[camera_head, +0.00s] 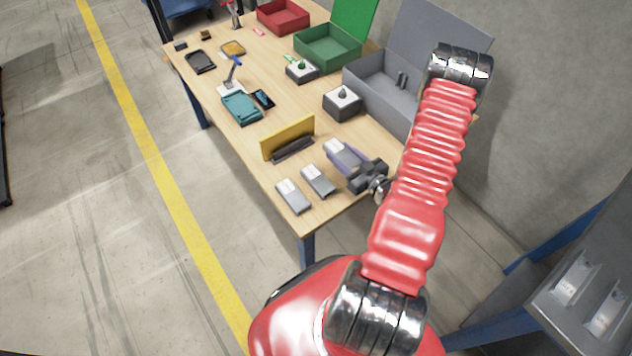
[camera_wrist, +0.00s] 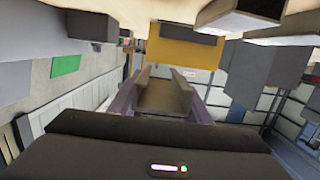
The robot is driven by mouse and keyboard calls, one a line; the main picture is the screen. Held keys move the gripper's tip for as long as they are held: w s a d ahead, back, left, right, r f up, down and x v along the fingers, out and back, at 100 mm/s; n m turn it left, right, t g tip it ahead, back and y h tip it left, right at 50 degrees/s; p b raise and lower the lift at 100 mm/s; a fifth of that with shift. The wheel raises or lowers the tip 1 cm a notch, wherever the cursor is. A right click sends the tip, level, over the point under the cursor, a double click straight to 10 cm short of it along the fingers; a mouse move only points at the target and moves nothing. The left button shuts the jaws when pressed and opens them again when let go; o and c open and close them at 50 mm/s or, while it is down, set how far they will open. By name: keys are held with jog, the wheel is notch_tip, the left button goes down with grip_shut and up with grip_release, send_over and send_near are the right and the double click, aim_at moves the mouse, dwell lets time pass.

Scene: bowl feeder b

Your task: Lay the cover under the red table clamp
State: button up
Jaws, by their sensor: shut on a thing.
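My gripper (camera_head: 349,159), with purplish fingers, is low over the near right end of the wooden table, shut on a light grey piece, seemingly a cover (camera_head: 335,147). In the wrist view a grey-brown channel-shaped piece (camera_wrist: 165,97) sits between the purplish fingers. Two similar grey covers, a nearer one (camera_head: 293,196) and one beside it (camera_head: 318,181), lie to the left of my gripper. A small upright device with some red near it, possibly the red table clamp (camera_head: 235,17), stands at the far end; it is too small to be sure.
A yellow panel on a dark base (camera_head: 288,137) stands just beyond the covers. A grey lidded box (camera_head: 385,88), a dark grey block (camera_head: 342,101), a green box (camera_head: 328,48) and a red tray (camera_head: 283,17) line the right side. A blue-handled clamp (camera_head: 232,74) stands near a teal case (camera_head: 241,108).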

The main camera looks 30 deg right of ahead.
send_over(340, 176)
jog(key=shift+w+f, duration=0.1)
jog(key=shift+f, duration=2.75)
jog(key=shift+f, duration=0.1)
jog(key=shift+f, duration=2)
jog(key=shift+f, duration=0.1)
jog(key=o, duration=1)
jog(key=shift+s+d+r, duration=0.1)
jog(key=shift+s+r, duration=0.25)
jog(key=shift+s, duration=1.65)
jog(key=shift+s+a+r, duration=0.1)
jog(key=shift+s+r, duration=0.2)
jog(key=shift+s, duration=1.7)
jog(key=shift+s+d+r, duration=0.1)
jog(key=shift+s+r, duration=0.25)
jog(key=shift+s, duration=1.65)
jog(key=shift+o, duration=0.3)
